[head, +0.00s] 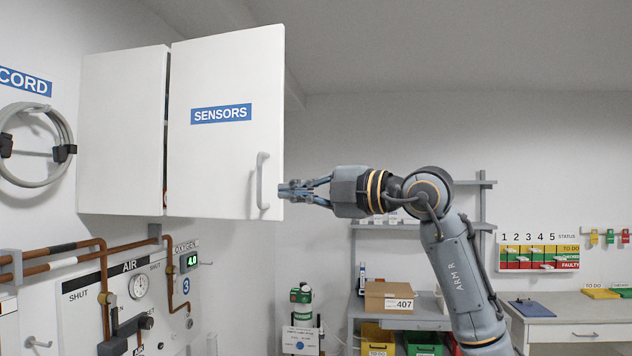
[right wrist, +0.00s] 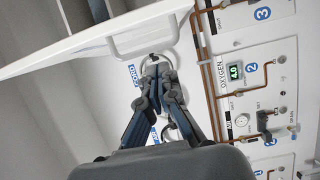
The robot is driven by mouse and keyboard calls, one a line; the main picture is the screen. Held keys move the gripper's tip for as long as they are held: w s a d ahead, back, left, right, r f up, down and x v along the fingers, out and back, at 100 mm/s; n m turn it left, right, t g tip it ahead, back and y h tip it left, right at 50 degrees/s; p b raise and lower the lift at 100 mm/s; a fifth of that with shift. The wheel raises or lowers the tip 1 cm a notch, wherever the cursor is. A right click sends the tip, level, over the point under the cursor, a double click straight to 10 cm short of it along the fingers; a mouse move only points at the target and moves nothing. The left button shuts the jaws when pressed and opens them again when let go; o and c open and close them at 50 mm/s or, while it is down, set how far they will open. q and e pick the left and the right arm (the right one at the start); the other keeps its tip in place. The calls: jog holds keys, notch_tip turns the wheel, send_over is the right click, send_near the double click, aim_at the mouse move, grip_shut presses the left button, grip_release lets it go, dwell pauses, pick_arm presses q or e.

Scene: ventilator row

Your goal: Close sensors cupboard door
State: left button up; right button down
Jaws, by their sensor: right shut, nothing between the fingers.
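The sensors cupboard door (head: 225,125) is white, with a blue SENSORS label (head: 221,114) and a pale vertical handle (head: 262,181) near its right edge. It stands open, swung out from the cupboard, with a dark gap along its left edge. My right gripper (head: 284,190) is shut and empty, its fingertips at the door's right edge, beside the handle; I cannot tell whether they touch. In the right wrist view the shut fingers (right wrist: 158,68) point toward the door's handle (right wrist: 146,45), with the door (right wrist: 75,45) seen at a steep angle. My left gripper is not in view.
A second white door (head: 122,130) is left of the sensors door. Below are a gas panel (head: 90,292) and copper pipes (head: 60,248). A coiled hose (head: 38,180) hangs at far left. Shelves with a cardboard box (head: 388,296) stand behind my right arm.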

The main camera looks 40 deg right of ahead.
aim_at(276, 188)
jog(key=w+p, duration=0.1)
jog(key=w+d, duration=0.1)
jog(key=w, duration=0.1)
jog(key=w+d+p, duration=0.1)
jog(key=w, duration=0.1)
jog(key=shift+w+d+p, duration=0.15)
jog(key=shift+d+p, duration=0.05)
jog(key=shift+p, duration=0.15)
jog(key=shift+a, duration=0.15)
